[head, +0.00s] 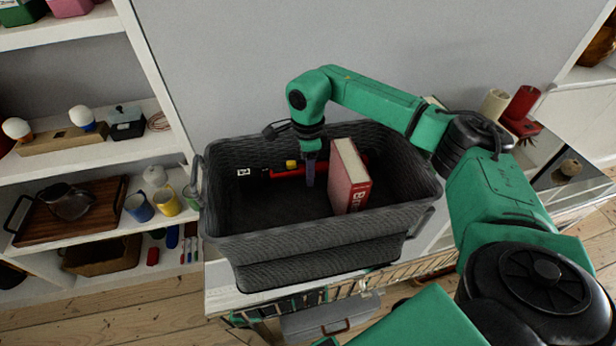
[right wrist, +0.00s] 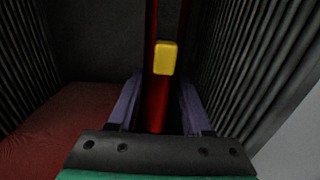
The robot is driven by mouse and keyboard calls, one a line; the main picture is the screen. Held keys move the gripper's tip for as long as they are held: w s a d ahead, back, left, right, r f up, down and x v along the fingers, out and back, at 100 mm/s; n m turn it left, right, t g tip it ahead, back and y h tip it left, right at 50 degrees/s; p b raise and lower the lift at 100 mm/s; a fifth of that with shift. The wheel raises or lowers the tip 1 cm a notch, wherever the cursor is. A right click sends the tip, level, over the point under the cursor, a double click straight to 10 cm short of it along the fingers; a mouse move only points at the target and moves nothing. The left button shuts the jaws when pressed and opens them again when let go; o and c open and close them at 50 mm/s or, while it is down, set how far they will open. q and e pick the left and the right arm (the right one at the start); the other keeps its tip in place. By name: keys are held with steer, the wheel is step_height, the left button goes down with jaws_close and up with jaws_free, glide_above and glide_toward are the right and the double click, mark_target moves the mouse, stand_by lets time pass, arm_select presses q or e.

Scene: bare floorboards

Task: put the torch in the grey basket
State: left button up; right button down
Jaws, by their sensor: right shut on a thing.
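The torch (head: 284,173) is a long red bar with a yellow button, lying level inside the grey basket (head: 318,243) towards its back wall. My right gripper (head: 310,183) reaches down into the basket and is shut on the torch. In the right wrist view the red torch (right wrist: 158,95) runs between the two purple fingers (right wrist: 155,112), with its yellow button just beyond them. I cannot tell if the torch touches the basket's floor. In the head view its right part is partly hidden behind the fingers and a book. My left gripper is not in view.
A red book (head: 351,180) stands upright in the basket, right of my right gripper. The basket stands on a white surface against the wall. White shelves (head: 85,145) with mugs and a tray are at the left.

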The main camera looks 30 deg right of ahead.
step_height(320, 180, down, 4)
steer(key=shift+r, duration=0.2)
steer(key=shift+c, duration=1.7)
jaws_free()
step_height(320, 180, up, 12)
steer(key=shift+r+b, duration=0.1)
steer(key=shift+b, duration=0.75)
